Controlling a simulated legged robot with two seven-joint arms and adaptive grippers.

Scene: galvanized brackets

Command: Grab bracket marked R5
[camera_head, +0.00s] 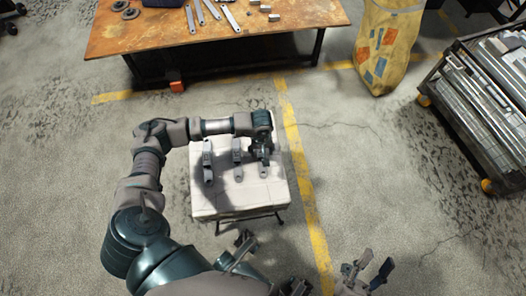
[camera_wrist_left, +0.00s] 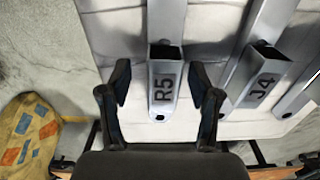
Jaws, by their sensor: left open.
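The bracket marked R5 (camera_wrist_left: 164,95) is a grey metal piece with a dark label, lying on a white-topped table (camera_head: 240,200). My left gripper (camera_wrist_left: 160,76) is open, with one finger on each side of the R5 end; no grip shows. In the head view my left gripper (camera_head: 262,153) is over the rightmost bracket (camera_head: 263,172) and hides much of it. The bracket marked J4 (camera_wrist_left: 262,88) lies to the right of R5 in the wrist view. My right gripper (camera_head: 367,275) is at the bottom right of the head view, empty, its fingers apart.
Two other brackets, left (camera_head: 208,162) and middle (camera_head: 237,158), lie on the table. A rusty workbench (camera_head: 280,20) with metal parts stands behind. A yellow bag (camera_head: 388,45) and a cart of metal bars (camera_head: 490,95) are at right. Floor around the table is open.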

